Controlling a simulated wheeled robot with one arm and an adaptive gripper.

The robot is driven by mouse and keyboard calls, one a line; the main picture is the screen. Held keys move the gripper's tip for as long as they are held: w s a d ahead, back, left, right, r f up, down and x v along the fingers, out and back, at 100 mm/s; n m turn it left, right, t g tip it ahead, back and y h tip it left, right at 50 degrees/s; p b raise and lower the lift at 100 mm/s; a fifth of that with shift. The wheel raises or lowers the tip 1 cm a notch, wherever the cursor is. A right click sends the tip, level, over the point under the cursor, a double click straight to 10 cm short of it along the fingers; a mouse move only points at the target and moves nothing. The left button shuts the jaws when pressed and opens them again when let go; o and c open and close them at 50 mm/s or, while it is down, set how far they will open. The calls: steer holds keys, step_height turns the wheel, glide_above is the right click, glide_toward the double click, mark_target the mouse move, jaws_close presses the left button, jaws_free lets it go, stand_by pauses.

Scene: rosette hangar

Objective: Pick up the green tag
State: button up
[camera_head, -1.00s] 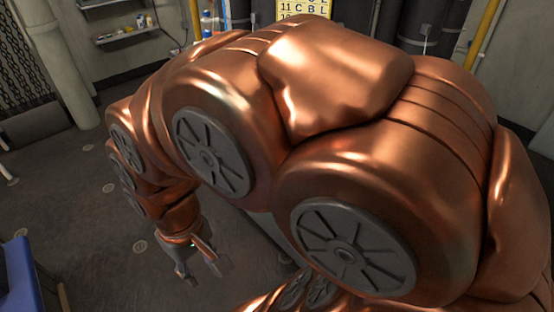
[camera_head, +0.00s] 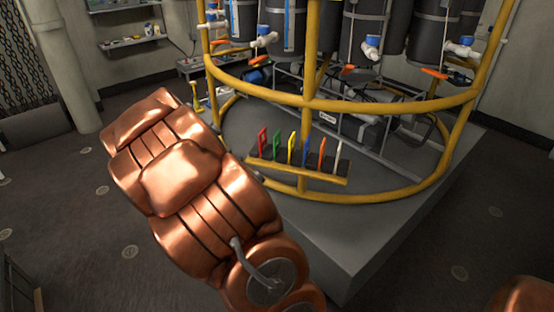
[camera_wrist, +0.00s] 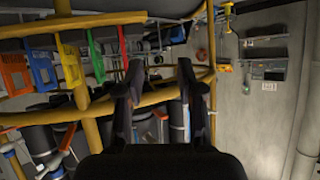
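The green tag (camera_head: 278,143) stands upright in a row of coloured tags on a small dark rack in the head view, between the red tag (camera_head: 262,139) and the yellow tag (camera_head: 291,148). In the wrist view the green tag (camera_wrist: 97,52) hangs at upper left, beside the red one. My gripper (camera_wrist: 161,76) is open, its two dark fingers apart with nothing between them. The green tag lies left of the fingers in that view. In the head view my arm hides the gripper.
The rack (camera_head: 312,175) sits inside a yellow ring frame (camera_head: 385,103) on a grey platform (camera_head: 345,245). Blue, orange and white tags fill its right part. Dark cylinders (camera_head: 362,30) with valves hang above. Open floor lies at left.

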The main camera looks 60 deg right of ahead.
mark_target(278, 142)
steer(key=s+d+f+h+b, duration=0.1)
steer(key=s+d+h, duration=0.1)
steer(key=d, duration=0.2)
steer(key=s+d+f+m+g+h+b, duration=0.1)
steer(key=s+d+h+b, duration=0.1)
steer(key=d, duration=0.1)
steer(key=s+d+f+m+h+b, duration=0.1)
steer(key=d+f+h+b, duration=0.1)
steer(key=d, duration=0.2)
steer(key=shift+s+d+f+g, duration=0.1)
steer(key=shift+s+d+g, duration=0.2)
steer(key=shift+s, duration=0.1)
steer(key=shift+s+d+h, duration=0.3)
steer(key=shift+d, duration=0.1)
steer(key=shift+r+b+x, duration=0.2)
steer(key=shift+b+x, duration=0.7)
steer(key=shift+x, duration=2.9)
steer(key=shift+w, duration=0.15)
jaws_close()
